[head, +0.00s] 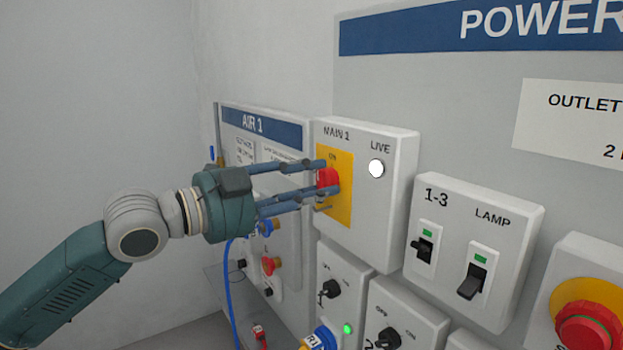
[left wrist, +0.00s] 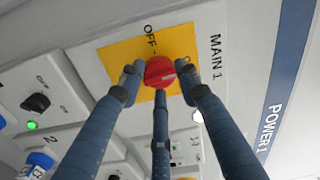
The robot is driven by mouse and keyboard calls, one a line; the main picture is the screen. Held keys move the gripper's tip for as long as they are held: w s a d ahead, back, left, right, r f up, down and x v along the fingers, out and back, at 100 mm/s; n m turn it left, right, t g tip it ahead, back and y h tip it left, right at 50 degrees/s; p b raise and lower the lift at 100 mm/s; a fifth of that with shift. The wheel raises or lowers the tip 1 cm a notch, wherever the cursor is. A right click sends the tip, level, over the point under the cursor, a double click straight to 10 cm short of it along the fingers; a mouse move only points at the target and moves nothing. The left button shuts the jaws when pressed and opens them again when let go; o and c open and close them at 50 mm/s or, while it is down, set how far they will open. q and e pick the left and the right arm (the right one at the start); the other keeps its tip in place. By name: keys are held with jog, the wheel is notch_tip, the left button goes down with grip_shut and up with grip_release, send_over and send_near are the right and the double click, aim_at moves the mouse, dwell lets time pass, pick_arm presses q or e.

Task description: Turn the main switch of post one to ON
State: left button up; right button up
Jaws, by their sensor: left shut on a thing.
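The main switch is a red rotary knob (head: 327,178) on a yellow plate (head: 340,208), on the white box marked MAIN 1 (head: 385,210). The head view shows ON above the knob. The left wrist view shows the red knob (left wrist: 160,71) and OFF on the yellow plate (left wrist: 118,52). My left gripper (head: 325,181) is shut on the knob, its fingers around it. In the left wrist view its fingers (left wrist: 160,84) close in from several sides. The fingers partly hide the knob, and I cannot tell which mark it points to. My right gripper is not in view.
The round LIVE lamp (head: 376,168) looks white. Right of the box are the 1-3 and LAMP switches (head: 473,240) and a red mushroom button (head: 588,328). Small rotary switches (head: 330,289) sit below. The AIR 1 panel (head: 262,125) and a blue hose (head: 231,290) are left behind my gripper.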

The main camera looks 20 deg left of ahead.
pick_arm(q)
jog(key=shift+r+m, duration=0.25)
jog(key=shift+m, duration=0.15)
jog(key=o, duration=0.9)
jog(key=shift+c, duration=0.2)
jog(key=shift+o, duration=1.3)
jog(key=shift+d+f, duration=0.15)
jog(key=shift+d, duration=0.05)
jog(key=shift+s+a+f, duration=0.1)
jog(key=shift+s+a, duration=0.15)
jog(key=shift+a, duration=0.2)
jog(key=v, duration=0.6)
jog(key=shift+s, duration=0.35)
